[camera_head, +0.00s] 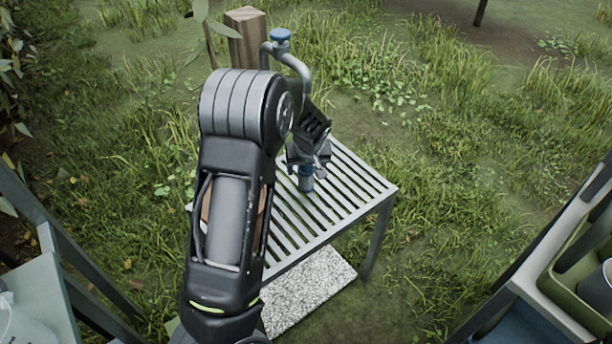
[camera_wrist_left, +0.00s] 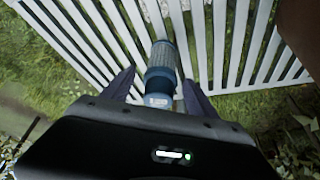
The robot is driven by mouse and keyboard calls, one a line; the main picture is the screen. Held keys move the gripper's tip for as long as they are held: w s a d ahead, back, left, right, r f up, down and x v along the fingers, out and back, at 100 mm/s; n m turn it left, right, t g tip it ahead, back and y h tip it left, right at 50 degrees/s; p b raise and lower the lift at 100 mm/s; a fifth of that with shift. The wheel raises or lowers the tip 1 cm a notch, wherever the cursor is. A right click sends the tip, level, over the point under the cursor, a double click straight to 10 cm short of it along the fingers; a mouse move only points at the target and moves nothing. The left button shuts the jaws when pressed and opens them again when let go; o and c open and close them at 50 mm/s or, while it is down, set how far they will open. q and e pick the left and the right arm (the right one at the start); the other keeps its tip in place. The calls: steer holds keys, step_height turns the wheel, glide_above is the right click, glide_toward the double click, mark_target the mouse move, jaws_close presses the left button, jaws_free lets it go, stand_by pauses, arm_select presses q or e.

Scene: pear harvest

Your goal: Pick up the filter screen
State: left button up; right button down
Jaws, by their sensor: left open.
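The filter screen is most likely the blue and grey cylinder (camera_head: 306,178) on the slatted table (camera_head: 350,193), below a tap. In the left wrist view this cylinder (camera_wrist_left: 161,68) has a mesh-like grey section and a blue collar, and it lies between my left gripper's fingers. My left gripper (camera_head: 308,160) is open, just above and around the cylinder in the head view. In the left wrist view the fingertips (camera_wrist_left: 158,80) stand apart on either side of it, and I cannot tell whether they touch it. My right gripper is not in view.
A grey standpipe with a blue-topped tap (camera_head: 280,36) rises beside a wooden post (camera_head: 246,38) behind the table. A pale gravel slab (camera_head: 310,290) lies under it. Shelving with an olive crate (camera_head: 568,262) stands at the right. A brown round thing is mostly hidden behind my left arm.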

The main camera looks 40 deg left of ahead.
arm_select(q)
steer(key=shift+c, duration=0.5)
jaws_close()
stand_by(0.6)
steer(key=shift+r, duration=0.1)
steer(key=shift+r, duration=0.8)
step_height(320, 180, up, 2)
steer(key=shift+r, duration=0.1)
steer(key=s+d+b, duration=0.1)
steer(key=s+d, duration=1.1)
steer(key=s, duration=0.1)
steer(key=shift+d+f, duration=0.2)
steer(key=shift+f, duration=0.05)
